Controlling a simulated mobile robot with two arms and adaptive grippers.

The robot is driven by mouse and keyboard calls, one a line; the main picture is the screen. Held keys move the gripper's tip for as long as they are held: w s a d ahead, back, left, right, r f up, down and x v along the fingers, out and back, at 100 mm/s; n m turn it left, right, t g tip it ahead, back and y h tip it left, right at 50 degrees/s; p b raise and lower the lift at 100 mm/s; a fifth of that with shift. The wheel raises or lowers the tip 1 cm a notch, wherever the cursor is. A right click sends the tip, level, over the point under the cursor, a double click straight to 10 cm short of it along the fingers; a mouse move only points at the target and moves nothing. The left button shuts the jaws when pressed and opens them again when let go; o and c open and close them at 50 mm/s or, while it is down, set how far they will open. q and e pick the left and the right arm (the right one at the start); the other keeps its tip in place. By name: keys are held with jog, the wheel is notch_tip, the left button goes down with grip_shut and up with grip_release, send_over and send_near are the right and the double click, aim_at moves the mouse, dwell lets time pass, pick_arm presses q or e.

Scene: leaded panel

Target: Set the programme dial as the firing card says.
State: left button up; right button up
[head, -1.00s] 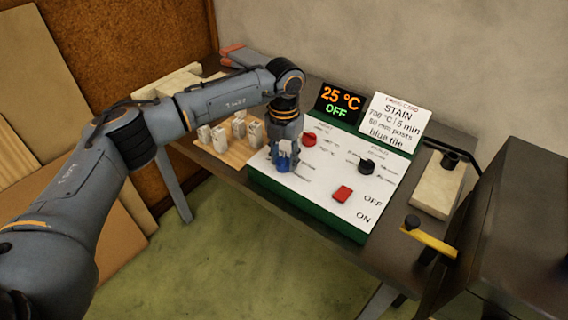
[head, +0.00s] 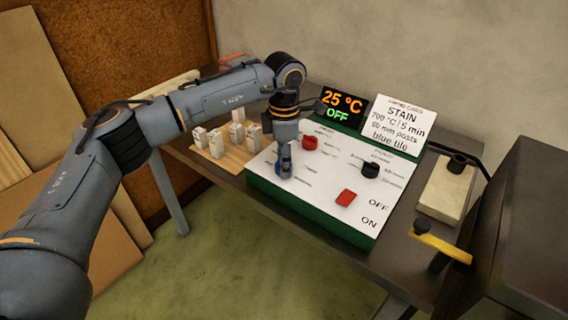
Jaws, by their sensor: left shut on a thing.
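The firing card (head: 400,125) stands upright behind the control panel. It reads STAIN, 700 °C, 5 min, 60 mm posts, blue tile. The white panel top (head: 325,205) carries a red knob (head: 310,142), a black knob (head: 370,170) and a blue knob (head: 279,168). The small print round them is too blurred to read, so I cannot tell which is the programme dial. My left gripper (head: 286,172) points down at the panel's left part and is shut on the blue knob, mostly hiding it. My right gripper is not in view.
The display (head: 340,105) reads 25 °C and OFF. A red switch (head: 346,198) lies near the OFF and ON marks. Several pale posts (head: 216,142) stand on a wooden board at left. A yellow-handled dark box (head: 520,230) stands at right.

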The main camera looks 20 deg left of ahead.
pick_arm(q)
jog(key=shift+m, duration=0.8)
jog(key=o, duration=1.2)
jog(key=shift+c, duration=0.2)
notch_tip(320, 180, up, 12)
